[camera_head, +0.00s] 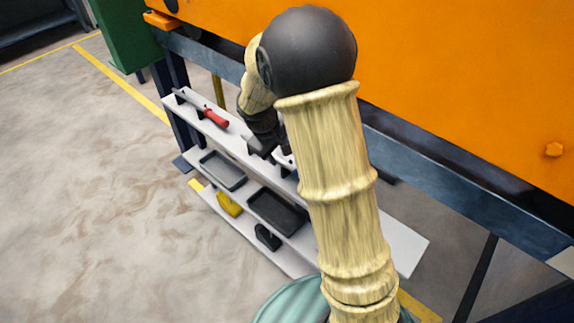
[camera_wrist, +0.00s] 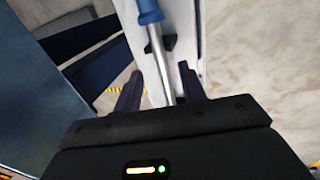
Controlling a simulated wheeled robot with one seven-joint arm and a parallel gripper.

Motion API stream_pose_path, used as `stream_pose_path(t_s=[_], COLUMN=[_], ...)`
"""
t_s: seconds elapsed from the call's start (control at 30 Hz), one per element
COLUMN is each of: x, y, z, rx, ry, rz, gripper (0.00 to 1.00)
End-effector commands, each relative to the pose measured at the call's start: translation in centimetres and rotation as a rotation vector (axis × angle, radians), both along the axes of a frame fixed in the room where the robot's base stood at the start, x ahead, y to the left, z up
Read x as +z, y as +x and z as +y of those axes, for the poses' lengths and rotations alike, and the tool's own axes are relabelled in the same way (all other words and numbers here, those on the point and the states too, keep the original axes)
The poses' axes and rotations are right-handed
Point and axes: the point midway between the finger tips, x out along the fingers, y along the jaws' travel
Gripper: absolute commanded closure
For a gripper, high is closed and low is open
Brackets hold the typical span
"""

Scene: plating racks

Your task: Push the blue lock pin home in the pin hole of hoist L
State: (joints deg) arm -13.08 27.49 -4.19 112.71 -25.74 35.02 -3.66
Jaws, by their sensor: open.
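A rod with a blue handle (camera_wrist: 150,11) and a bare metal shaft (camera_wrist: 160,58) lies along a white shelf in the wrist view. I cannot tell whether it is the blue lock pin. My gripper (camera_wrist: 160,74) is open, with one dark finger on each side of the shaft. I cannot tell whether the fingers touch it. In the head view my gripper (camera_head: 268,146) is at the upper shelf, partly hidden by my arm, and the blue handle is hidden. I cannot make out hoist L's pin hole in either view.
The white rack's upper shelf (camera_head: 182,99) holds a red-handled tool (camera_head: 214,118). Lower down are a grey tray (camera_head: 222,170), a black tray (camera_head: 277,213), a yellow item (camera_head: 229,204) and a black item (camera_head: 267,237). An orange panel (camera_head: 450,70) stands behind. Floor at left is clear.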

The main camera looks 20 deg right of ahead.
Motion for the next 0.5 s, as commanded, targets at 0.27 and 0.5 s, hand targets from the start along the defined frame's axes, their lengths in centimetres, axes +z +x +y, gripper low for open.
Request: stream_pose_path(t_s=[0.27, 0.5], x=[-3.8, -4.2], y=[0.7, 0.8], z=[-0.8, -0.9], rx=[-0.001, 0.000], ry=[-0.002, -0.001], rz=[0.002, 0.001], gripper=[0.59, 0.59])
